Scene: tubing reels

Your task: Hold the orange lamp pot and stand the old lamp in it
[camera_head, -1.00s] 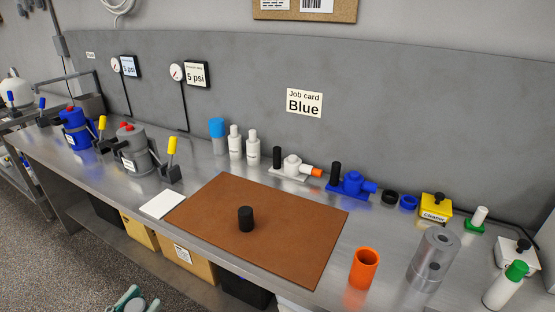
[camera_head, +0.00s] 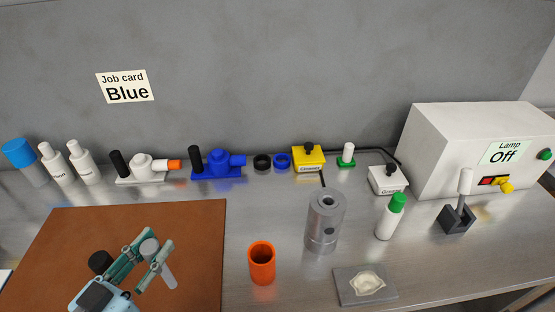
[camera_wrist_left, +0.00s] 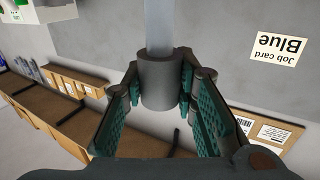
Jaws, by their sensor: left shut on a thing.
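The orange lamp pot (camera_head: 262,262) stands upright and open at the top on the steel bench, just right of the brown mat. My left gripper (camera_head: 148,251) is over the mat, left of the pot and apart from it. It is shut on the old lamp (camera_head: 166,272), which has a dark grey cap and a pale glassy tube. In the left wrist view the lamp's cap (camera_wrist_left: 160,82) sits between the fingertips of my left gripper (camera_wrist_left: 160,92). My right gripper is not in view.
A black cylinder (camera_head: 99,262) stands on the brown mat (camera_head: 195,230), partly behind my left gripper. A grey metal cylinder (camera_head: 325,222) and a green-capped bottle (camera_head: 390,217) stand right of the pot. A grey tray (camera_head: 345,285) with a pale cloth lies nearer. A lamp box (camera_head: 440,150) reads "Off".

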